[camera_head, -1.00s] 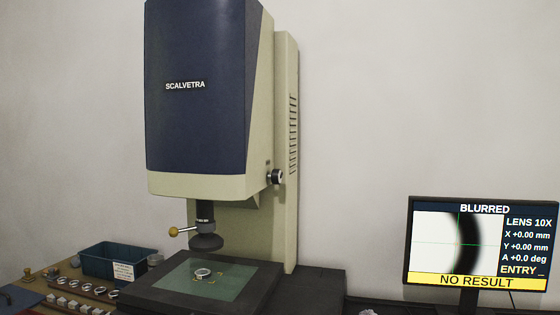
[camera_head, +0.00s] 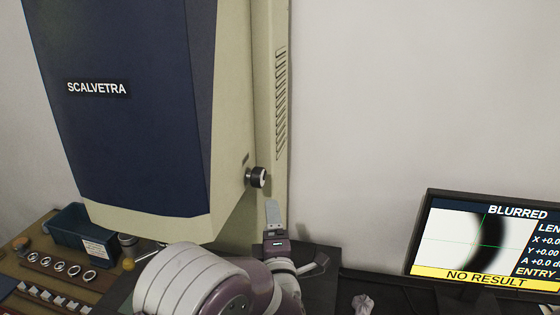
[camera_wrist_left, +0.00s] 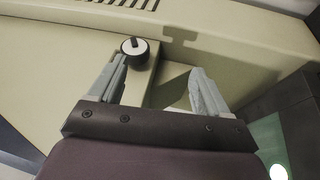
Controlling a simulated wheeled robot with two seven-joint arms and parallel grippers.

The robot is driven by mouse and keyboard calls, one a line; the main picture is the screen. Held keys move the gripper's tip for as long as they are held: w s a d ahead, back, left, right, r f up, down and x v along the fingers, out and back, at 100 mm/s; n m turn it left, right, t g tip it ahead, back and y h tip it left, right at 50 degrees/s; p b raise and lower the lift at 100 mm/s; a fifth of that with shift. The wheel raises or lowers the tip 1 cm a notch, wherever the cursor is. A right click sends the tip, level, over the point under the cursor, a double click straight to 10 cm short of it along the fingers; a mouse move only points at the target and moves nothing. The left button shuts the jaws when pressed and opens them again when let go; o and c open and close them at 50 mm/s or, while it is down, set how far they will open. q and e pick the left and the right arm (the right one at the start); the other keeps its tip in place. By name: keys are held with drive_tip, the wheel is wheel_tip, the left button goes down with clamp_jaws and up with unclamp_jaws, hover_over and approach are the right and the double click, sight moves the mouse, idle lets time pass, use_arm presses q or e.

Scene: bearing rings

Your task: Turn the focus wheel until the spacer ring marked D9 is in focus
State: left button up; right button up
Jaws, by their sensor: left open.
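The focus wheel (camera_head: 257,177), a black knob with a pale face, sticks out of the side of the measuring machine (camera_head: 140,110). My left gripper (camera_head: 273,212) is open and empty just below the wheel, apart from it in this view. In the left wrist view the wheel (camera_wrist_left: 133,46) shows just beyond the tip of the left-hand finger of the open gripper (camera_wrist_left: 160,66), not centred between the fingers. The monitor (camera_head: 485,240) reads BLURRED and NO RESULT, with a soft dark arc. The spacer ring on the stage is hidden behind my arm, and no D9 marking is readable.
A blue bin (camera_head: 72,232) and a row of rings (camera_head: 60,265) stand on the bench at the lower left. A crumpled pale piece (camera_head: 363,303) lies near the monitor. The wall right of the machine is clear. The green stage glass (camera_wrist_left: 268,140) shows at the wrist view's right edge.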

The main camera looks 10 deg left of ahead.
sight(260, 185)
use_arm(q)
wheel_tip(260, 185, up, 4)
drive_tip(key=s+a+n+y+p, duration=0.1)
drive_tip(key=s+n+y, duration=0.1)
drive_tip(key=shift+t+h, duration=0.3)
drive_tip(key=p+x, duration=0.1)
drive_tip(key=x, duration=0.2)
drive_tip(key=p+x, duration=0.1)
drive_tip(key=x, duration=0.3)
drive_tip(key=f+p+x, duration=0.1)
drive_tip(key=p+x, duration=0.1)
drive_tip(key=x, duration=0.1)
drive_tip(key=shift+w, duration=0.45)
drive_tip(key=shift+w+a+r, duration=0.25)
drive_tip(key=shift+w, duration=0.15)
drive_tip(key=shift+w+f, duration=0.15)
drive_tip(key=shift+w, duration=0.2)
drive_tip(key=c, duration=1)
use_arm(e)
drive_tip(key=r, duration=0.2)
drive_tip(key=s+r, duration=0.1)
drive_tip(key=r, duration=0.2)
drive_tip(key=shift+s+r, duration=0.1)
drive_tip(key=shift+r, duration=0.2)
